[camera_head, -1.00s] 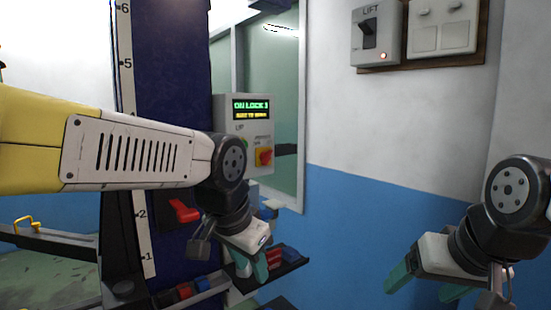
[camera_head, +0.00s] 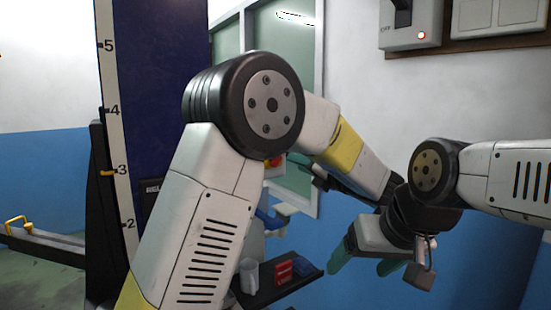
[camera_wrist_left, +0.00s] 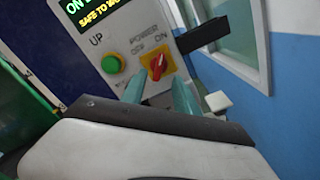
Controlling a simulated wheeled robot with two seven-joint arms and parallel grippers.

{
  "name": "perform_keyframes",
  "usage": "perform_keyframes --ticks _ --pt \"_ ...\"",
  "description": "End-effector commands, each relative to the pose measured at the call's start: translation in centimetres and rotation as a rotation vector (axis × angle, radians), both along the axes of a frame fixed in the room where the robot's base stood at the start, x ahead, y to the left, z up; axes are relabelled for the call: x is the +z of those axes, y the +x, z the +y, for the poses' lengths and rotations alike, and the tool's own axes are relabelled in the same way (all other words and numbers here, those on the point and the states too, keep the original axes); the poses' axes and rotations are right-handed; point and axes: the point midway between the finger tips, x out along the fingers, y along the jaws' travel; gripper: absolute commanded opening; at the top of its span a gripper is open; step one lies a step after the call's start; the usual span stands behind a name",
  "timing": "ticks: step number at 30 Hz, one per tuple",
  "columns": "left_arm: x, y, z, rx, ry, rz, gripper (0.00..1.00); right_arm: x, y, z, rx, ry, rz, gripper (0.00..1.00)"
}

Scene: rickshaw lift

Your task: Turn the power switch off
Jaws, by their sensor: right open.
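In the left wrist view the red power switch knob (camera_wrist_left: 157,66) sits on a yellow plate of the grey control box (camera_wrist_left: 105,45), with OFF and ON labels by it; I cannot tell its exact setting. My left gripper (camera_wrist_left: 160,93) is open, its teal fingers in front of the knob, one to each side; contact is unclear. In the head view my left arm hides most of the box; a bit of the red knob (camera_head: 273,161) shows beneath its joint, and the left gripper is hidden. My right gripper (camera_head: 372,262) is open and empty, in front of the blue wall.
A green UP button (camera_wrist_left: 112,63) and a lit display (camera_wrist_left: 95,15) are on the box. A shelf (camera_head: 285,288) with a white cup and red and blue items stands below. A column with a scale stands left.

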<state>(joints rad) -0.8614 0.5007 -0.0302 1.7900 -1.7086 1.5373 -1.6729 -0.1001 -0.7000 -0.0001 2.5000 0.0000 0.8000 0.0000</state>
Motion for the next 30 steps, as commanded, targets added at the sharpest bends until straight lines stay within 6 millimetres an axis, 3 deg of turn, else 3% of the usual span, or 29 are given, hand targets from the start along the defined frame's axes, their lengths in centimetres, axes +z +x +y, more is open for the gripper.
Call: perform_keyframes --ticks 13,25,30 --pt "0.0 5.2 4.0 0.005 -0.003 -0.001 0.36 0.0 0.0 0.0 0.0 0.0 0.0 0.78" --pt "0.0 6.0 4.6 0.002 -0.003 -0.001 0.36 0.0 0.0 0.0 0.0 0.0 0.0 0.78" --pt "0.0 6.0 4.6 0.003 -0.003 0.0 0.05 0.0 0.0 0.0 0.0 0.0 0.0 0.78"
